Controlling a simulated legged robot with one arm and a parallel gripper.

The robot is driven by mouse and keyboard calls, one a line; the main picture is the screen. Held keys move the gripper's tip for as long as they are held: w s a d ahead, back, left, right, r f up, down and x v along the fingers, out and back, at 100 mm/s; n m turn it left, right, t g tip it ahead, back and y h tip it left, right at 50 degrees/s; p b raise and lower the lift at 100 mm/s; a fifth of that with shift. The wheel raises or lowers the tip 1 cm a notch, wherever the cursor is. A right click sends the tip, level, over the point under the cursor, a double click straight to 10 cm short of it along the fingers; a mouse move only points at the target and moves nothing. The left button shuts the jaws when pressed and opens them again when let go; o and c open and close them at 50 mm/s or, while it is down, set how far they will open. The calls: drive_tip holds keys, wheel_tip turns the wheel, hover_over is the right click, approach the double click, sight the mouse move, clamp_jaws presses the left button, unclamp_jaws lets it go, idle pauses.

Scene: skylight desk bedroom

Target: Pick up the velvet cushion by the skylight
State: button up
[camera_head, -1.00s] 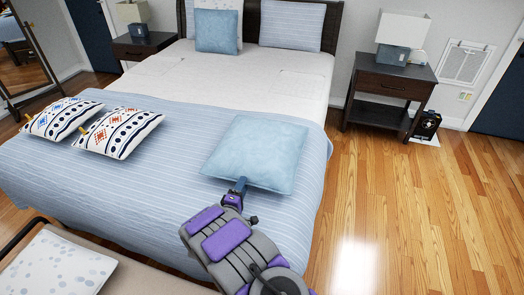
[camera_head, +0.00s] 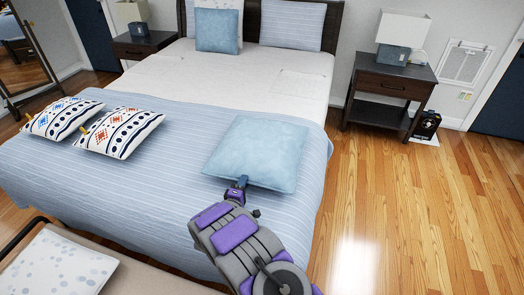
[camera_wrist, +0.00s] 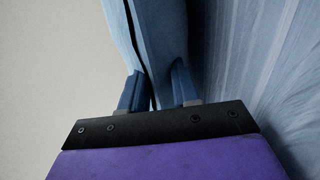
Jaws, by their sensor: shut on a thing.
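A light blue velvet cushion (camera_head: 258,152) is at the near right part of the bed, over the striped blue blanket. My gripper (camera_head: 240,183) is at the cushion's near edge and shut on it. In the wrist view, the two blue fingers of my gripper (camera_wrist: 160,90) stand on either side of the cushion's edge (camera_wrist: 160,35). I cannot tell whether the cushion's underside touches the blanket. A similar blue cushion (camera_head: 217,31) leans at the head of the bed.
Two patterned cushions (camera_head: 118,133) lie on the bed at left. A bench with a spotted cushion (camera_head: 60,267) stands at the near left. A nightstand (camera_head: 390,85) with a lamp is right of the bed. The wooden floor (camera_head: 420,220) at right is clear.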

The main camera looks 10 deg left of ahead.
drive_tip(key=shift+a, duration=0.15)
clamp_jaws()
drive_tip(key=r+p, duration=0.2)
drive_tip(key=r, duration=0.1)
drive_tip(key=w+r+g+p, duration=0.1)
drive_tip(key=r+p, duration=0.2)
drive_tip(key=w+r+g+p, duration=0.1)
drive_tip(key=r+p, duration=0.2)
drive_tip(key=shift+r+y, duration=0.2)
drive_tip(key=shift+y, duration=0.1)
wheel_tip(320, 180, up, 8)
drive_tip(key=w+g+p, duration=0.1)
drive_tip(key=g+p, duration=0.1)
drive_tip(key=p, duration=0.9)
drive_tip(key=shift+w+d+f+g, duration=0.15)
drive_tip(key=shift+w+d+g, duration=0.05)
drive_tip(key=shift+w+g, duration=0.2)
